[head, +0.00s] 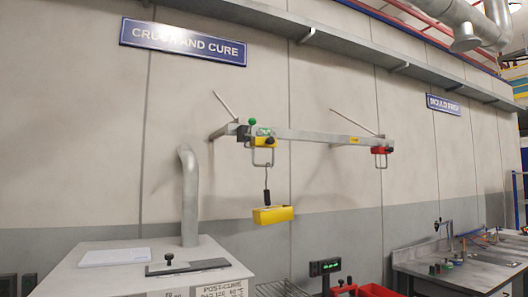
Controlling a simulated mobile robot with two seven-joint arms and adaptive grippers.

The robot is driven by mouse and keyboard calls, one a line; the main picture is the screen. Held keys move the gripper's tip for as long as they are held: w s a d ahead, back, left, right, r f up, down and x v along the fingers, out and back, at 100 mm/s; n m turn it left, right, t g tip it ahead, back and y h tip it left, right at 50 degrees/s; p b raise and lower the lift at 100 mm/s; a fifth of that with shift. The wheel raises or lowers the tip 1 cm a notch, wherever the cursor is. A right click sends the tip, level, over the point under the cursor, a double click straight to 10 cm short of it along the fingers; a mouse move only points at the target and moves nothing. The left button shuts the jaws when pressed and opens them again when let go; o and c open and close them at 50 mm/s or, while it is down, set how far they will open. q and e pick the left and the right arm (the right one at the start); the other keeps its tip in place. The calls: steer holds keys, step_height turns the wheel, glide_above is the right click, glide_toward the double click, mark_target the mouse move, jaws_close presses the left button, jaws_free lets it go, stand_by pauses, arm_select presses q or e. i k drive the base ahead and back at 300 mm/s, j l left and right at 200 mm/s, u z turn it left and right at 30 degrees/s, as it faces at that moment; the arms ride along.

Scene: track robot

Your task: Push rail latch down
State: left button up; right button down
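A grey rail (315,136) is held off the wall on brackets with slanted stays, running level from left to right. At its left end sits a yellow carriage (264,142) with a black knob and a wire loop below. A small latch-like lever with a green ball (252,122) stands up beside it, its ball above the rail top. A red block (380,150) with a similar loop is at the right end. A yellow block (273,215) hangs on a dark hook below the yellow carriage. Neither of my grippers can be made out.
A grey cabinet (110,254) with a bent pipe (190,195) stands at lower left. A workbench (470,266) with small parts is at right. A display post (325,268) and red bins (375,290) are at bottom centre. The space directly around the rail looks clear.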

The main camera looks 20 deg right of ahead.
mark_target(252, 121)
steer(key=j+z, duration=0.65)
steer(key=z, duration=0.2)
